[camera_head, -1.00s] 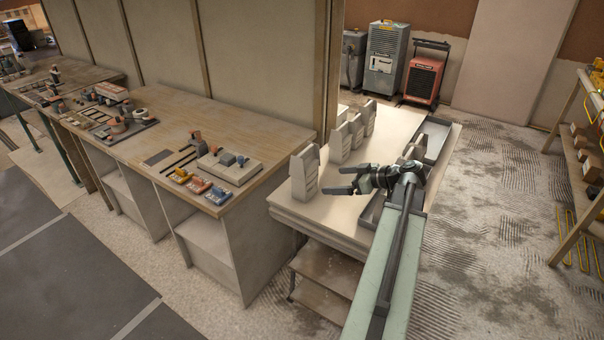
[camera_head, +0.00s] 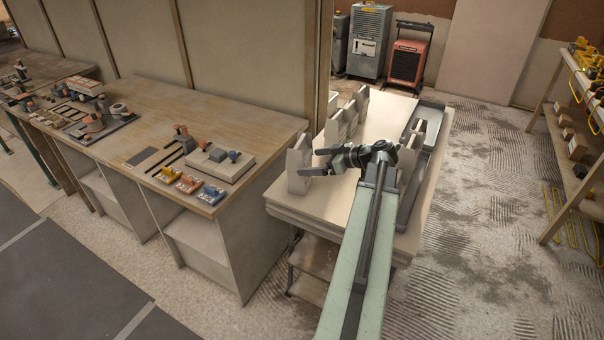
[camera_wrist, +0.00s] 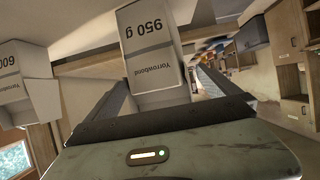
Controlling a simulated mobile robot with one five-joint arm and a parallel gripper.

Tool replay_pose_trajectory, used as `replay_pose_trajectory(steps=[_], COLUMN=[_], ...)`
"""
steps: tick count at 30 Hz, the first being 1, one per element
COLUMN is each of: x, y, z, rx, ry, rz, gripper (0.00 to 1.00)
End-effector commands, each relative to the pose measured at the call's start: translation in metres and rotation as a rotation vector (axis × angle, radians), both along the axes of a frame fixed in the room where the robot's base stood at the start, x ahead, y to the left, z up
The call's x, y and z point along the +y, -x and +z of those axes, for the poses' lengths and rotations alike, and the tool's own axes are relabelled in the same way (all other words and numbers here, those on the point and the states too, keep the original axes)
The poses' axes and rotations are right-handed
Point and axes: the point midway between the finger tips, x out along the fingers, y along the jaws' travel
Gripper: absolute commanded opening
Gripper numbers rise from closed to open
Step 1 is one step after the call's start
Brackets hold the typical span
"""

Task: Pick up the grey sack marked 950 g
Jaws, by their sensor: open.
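The grey sack marked 950 g (camera_wrist: 150,42) shows upside down in the wrist view, between my gripper's two fingers. In the head view, a pale grey sack (camera_head: 297,168) stands upright at the near left of the white table, at the fingertips, and seems to be the same one. My gripper (camera_head: 309,162) is open, its fingers pointing left toward the sack. In the wrist view my gripper (camera_wrist: 163,82) has a finger on each side of the sack. I cannot tell whether they touch it.
A sack marked 600 g (camera_wrist: 20,62) shows left in the wrist view. Several similar sacks (camera_head: 334,128) stand behind on the white table (camera_head: 377,118). A dark tray (camera_head: 431,128) lies along its right edge. The wooden workbench (camera_head: 240,115) with tools is close on the left.

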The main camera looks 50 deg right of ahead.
Motion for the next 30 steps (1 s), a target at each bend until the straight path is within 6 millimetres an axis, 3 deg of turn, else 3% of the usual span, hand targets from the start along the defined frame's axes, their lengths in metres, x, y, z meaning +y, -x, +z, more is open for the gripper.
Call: replay_pose_trajectory(steps=[10,17,27,30], x=[0.005,0.005,0.005,0.005], y=[-0.039,-0.041,-0.040,-0.040], z=[-0.025,-0.022,-0.022,-0.022], rx=[0.001,0.000,-0.001,-0.001], ry=[0.000,-0.001,0.000,0.000], rz=[-0.004,-0.008,-0.009,-0.009], gripper=[1.00,0.97,0.03,0.00])
